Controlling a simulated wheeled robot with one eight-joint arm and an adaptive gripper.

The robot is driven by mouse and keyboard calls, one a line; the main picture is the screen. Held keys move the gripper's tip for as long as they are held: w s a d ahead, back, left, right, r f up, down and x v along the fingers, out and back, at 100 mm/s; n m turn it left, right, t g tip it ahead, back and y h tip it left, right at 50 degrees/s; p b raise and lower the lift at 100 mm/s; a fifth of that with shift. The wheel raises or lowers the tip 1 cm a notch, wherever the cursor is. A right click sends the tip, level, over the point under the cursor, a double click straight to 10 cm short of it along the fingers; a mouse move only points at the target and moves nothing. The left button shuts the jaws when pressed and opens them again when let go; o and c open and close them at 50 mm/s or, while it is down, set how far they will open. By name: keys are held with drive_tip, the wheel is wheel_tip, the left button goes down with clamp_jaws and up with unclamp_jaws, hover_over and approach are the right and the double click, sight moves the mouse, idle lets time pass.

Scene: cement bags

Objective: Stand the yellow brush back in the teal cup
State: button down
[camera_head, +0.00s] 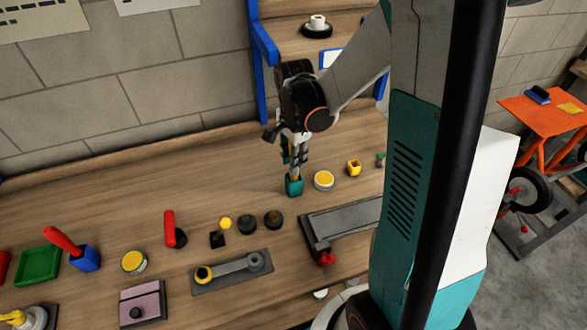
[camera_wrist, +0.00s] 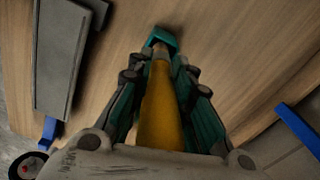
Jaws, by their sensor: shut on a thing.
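The teal cup (camera_head: 294,186) stands on the wooden bench, directly below my gripper (camera_head: 295,155). In the wrist view the cup (camera_wrist: 163,36) shows at the top, beyond the fingertips. My gripper (camera_wrist: 160,78) is shut on the yellow brush (camera_wrist: 162,118), which runs lengthwise between the fingers. The brush's far end meets the cup's opening in the wrist view; how deep it sits inside cannot be told. In the head view the fingers mostly hide the brush.
A round yellow-topped tin (camera_head: 323,180) and a yellow block (camera_head: 353,168) stand right of the cup. A grey metal tool (camera_head: 345,222) lies in front. A blue-framed shelf (camera_head: 262,45) rises behind.

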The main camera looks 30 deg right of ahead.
drive_tip(key=shift+f+b, duration=0.55)
drive_tip(key=shift+f, duration=1.6)
drive_tip(key=shift+f, duration=0.2)
drive_tip(key=c, duration=1.4)
unclamp_jaws()
drive_tip(key=shift+c, duration=0.2)
drive_tip(key=shift+r, duration=0.1)
drive_tip(key=r+p, duration=0.1)
drive_tip(key=r, duration=0.3)
drive_tip(key=r+p, duration=0.1)
drive_tip(key=r, duration=0.4)
drive_tip(key=a+r+p, duration=0.1)
drive_tip(key=r, duration=0.3)
drive_tip(key=shift+r, duration=0.35)
drive_tip(key=s+a+n+t+b, duration=0.7)
drive_tip(key=s+n, duration=0.5)
drive_tip(key=n, duration=0.5)
drive_tip(key=shift+s+a+b, duration=0.2)
drive_tip(key=shift+a+b, duration=0.75)
drive_tip(key=shift+b, duration=0.15)
